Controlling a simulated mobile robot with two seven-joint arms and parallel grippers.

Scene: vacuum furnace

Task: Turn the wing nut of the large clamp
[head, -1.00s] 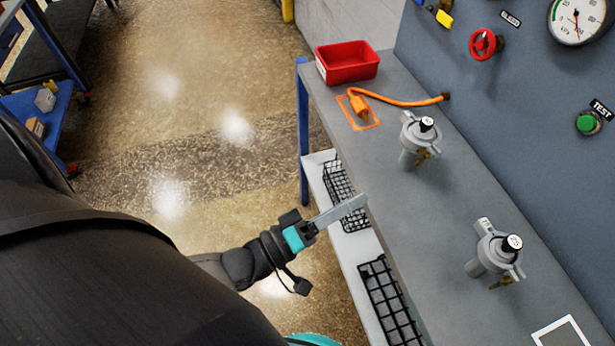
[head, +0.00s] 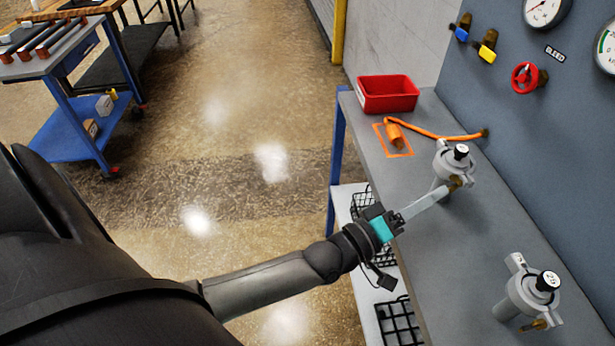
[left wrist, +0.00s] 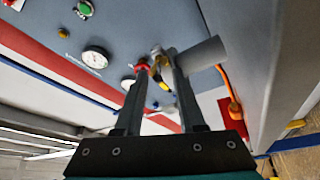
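Two grey clamps with black-topped caps and brass wing nuts are on the bench, a farther one (head: 452,160) and a nearer one (head: 522,293). I cannot tell from size which is the large one. My left gripper (head: 447,189) reaches over the bench, its fingertips at the farther clamp's brass wing nut (head: 456,183). In the left wrist view the two fingers (left wrist: 155,60) stand apart, with the brass wing nut (left wrist: 157,51) at the gap between their tips. A grey cylinder (left wrist: 202,53) of the clamp is beside the right finger. My right gripper is out of view.
A red bin (head: 388,94) and an orange plug (head: 394,134) with its cable are at the bench's far end. The wall panel has a red knob (head: 525,77), gauges and valve handles. Wire baskets (head: 399,322) sit on the shelf below. Bare bench lies between the clamps.

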